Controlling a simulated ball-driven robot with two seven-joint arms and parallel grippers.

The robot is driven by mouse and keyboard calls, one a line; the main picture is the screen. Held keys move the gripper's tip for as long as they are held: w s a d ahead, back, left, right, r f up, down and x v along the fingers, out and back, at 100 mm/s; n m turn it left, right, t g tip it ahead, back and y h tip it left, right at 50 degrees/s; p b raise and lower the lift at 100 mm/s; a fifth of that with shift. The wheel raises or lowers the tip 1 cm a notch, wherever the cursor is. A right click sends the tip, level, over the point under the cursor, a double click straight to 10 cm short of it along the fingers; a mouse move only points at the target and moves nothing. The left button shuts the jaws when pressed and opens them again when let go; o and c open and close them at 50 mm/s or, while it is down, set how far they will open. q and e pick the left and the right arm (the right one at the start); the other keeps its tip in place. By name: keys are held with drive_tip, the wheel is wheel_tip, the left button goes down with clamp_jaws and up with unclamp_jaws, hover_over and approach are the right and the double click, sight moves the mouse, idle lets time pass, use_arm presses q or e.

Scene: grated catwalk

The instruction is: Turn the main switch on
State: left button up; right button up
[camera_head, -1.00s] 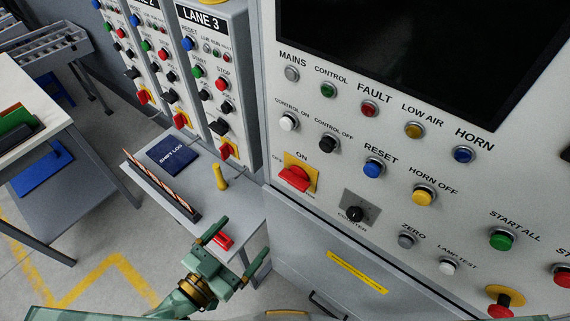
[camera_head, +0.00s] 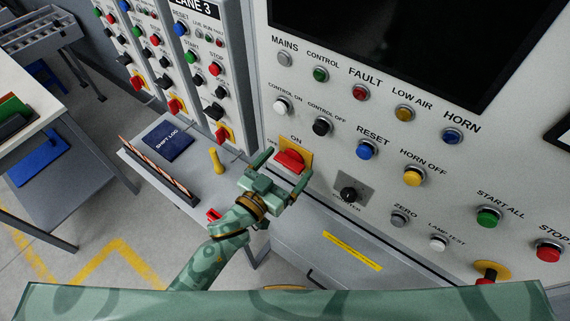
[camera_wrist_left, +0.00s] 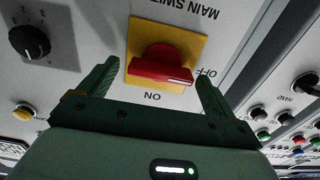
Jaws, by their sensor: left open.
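The main switch is a red rotary handle (camera_head: 289,160) on a yellow square plate on the grey panel. In the left wrist view, its red handle (camera_wrist_left: 160,68) lies crosswise, with its white-marked end toward the OFF label. The ON label there is below the plate, upside down. My left gripper (camera_head: 282,170) is open right in front of the switch. In the left wrist view its two green fingers (camera_wrist_left: 157,75) stand on either side of the handle, with gaps to it. Whether the fingertips touch the panel, I cannot tell. My right gripper is not in view.
A black selector knob (camera_head: 348,194) sits right of the switch, with push buttons such as the blue RESET (camera_head: 366,149) around it. At left, a grey shelf (camera_head: 147,153) holds a blue shift log (camera_head: 168,141) and a yellow peg-like piece (camera_head: 216,160).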

use_arm(q)
drive_tip(key=shift+w, duration=0.2)
drive_tip(key=c, duration=1)
drive_tip(key=shift+o, duration=0.2)
drive_tip(key=shift+s+m, duration=0.1)
drive_tip(key=shift+m, duration=0.3)
drive_tip(key=m, duration=0.4)
drive_tip(key=shift+d, duration=0.1)
drive_tip(key=m+b, duration=0.1)
drive_tip(key=m, duration=0.3)
drive_tip(key=shift+f, duration=0.15)
drive_tip(key=m+b, duration=0.1)
drive_tip(key=m, duration=0.3)
drive_tip(key=m+b, duration=0.1)
drive_tip(key=m, duration=0.4)
drive_tip(key=shift+s+d+f+b, duration=0.1)
drive_tip(key=shift+f+b, duration=0.05)
drive_tip(key=shift+b, duration=0.25)
